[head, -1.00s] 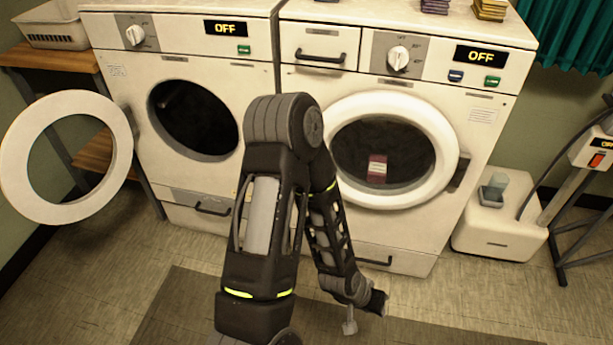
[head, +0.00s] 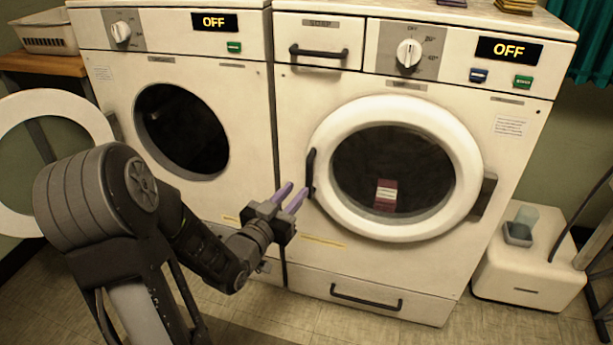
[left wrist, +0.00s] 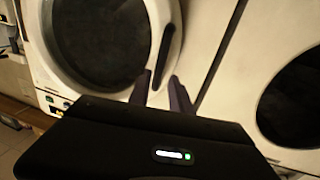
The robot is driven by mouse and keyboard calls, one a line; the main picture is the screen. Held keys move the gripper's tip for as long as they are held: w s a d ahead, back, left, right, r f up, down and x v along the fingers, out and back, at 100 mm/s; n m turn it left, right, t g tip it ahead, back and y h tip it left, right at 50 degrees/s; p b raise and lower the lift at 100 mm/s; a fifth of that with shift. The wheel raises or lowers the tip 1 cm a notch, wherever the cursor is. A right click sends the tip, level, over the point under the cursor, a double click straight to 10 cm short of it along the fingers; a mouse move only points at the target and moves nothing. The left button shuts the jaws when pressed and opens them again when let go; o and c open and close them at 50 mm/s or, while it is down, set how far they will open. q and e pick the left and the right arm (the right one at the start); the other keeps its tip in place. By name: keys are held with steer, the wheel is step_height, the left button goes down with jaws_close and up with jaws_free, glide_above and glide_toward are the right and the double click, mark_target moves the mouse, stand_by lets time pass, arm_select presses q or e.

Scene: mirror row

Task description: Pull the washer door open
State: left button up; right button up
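The washer is the right machine, with a soap drawer. Its white round door (head: 463,158) is shut, with a red and white packet (head: 386,195) visible at its glass. The door's dark upright handle (head: 311,173) is on its left rim; it also shows in the left wrist view (left wrist: 166,46). My left gripper (head: 297,188) has two purple fingers, apart and empty, just left of the handle and pointing toward it. My right gripper is out of view.
The left machine (head: 235,80) has its round white door (head: 15,110) swung wide open to the left. A basket (head: 45,35) stands on a wooden shelf. A white box (head: 530,265) with a cup sits on the floor at the right. A lower drawer handle (head: 366,302) juts out below.

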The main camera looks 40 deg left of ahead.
mark_target(308, 178)
arm_select(q)
steer(key=shift+w, duration=0.1)
steer(key=w, duration=0.5)
steer(key=w+a+b, duration=0.1)
steer(key=w, duration=0.1)
steer(key=shift+w, duration=0.35)
steer(key=shift+c, duration=0.6)
jaws_close()
stand_by(0.5)
